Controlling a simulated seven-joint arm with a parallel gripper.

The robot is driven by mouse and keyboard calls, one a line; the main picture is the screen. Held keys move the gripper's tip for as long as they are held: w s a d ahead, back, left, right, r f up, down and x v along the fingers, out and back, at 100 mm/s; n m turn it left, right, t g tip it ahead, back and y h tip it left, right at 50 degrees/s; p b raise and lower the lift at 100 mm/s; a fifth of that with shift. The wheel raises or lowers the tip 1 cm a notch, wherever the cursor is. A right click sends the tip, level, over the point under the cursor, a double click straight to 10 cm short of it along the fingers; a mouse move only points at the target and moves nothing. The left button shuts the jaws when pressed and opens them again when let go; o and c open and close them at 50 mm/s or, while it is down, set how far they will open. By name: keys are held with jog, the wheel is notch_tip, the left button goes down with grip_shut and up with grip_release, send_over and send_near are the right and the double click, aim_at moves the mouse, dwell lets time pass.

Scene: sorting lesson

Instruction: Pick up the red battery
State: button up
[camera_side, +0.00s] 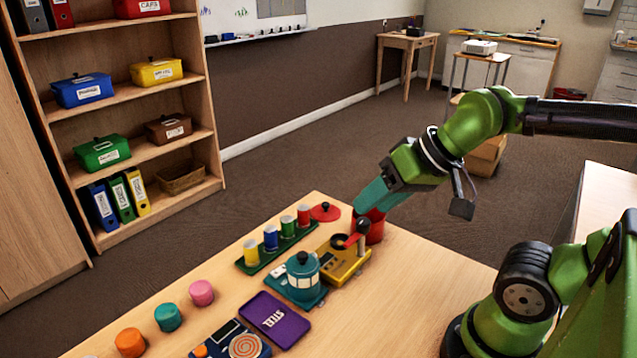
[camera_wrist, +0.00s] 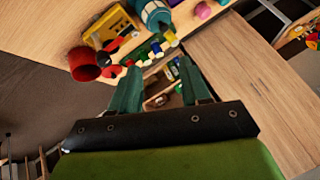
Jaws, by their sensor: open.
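The red battery (camera_side: 303,215) appears to be the red cylinder standing upright at the right end of a green holder (camera_side: 262,262) in the side view. Green, blue and yellow cylinders stand in the same row. My gripper (camera_side: 369,198) is to the right of the row, with its teal fingers in front of or just above a red cup (camera_side: 376,232). In the wrist view my gripper (camera_wrist: 159,66) has its two fingers apart with nothing held between them. The holder's row shows small beyond the fingertips there; I cannot clearly pick out the red battery in it.
A flat red lid (camera_side: 325,212) lies right of the holder. A yellow device (camera_side: 345,262) with a red arm and a teal pot (camera_side: 302,270) stand in front. A purple tray (camera_side: 275,318) and pink (camera_side: 202,292), teal (camera_side: 168,317) and orange (camera_side: 130,342) pucks lie nearer. The table's right side is clear.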

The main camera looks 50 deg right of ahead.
jog(key=m+g+h, duration=0.1)
jog(key=m+g, duration=0.2)
jog(key=m, duration=2.7)
send_near(304, 207)
jog(key=x, duration=1.2)
jog(key=shift+w+f, duration=0.1)
jog(key=shift+w, duration=0.05)
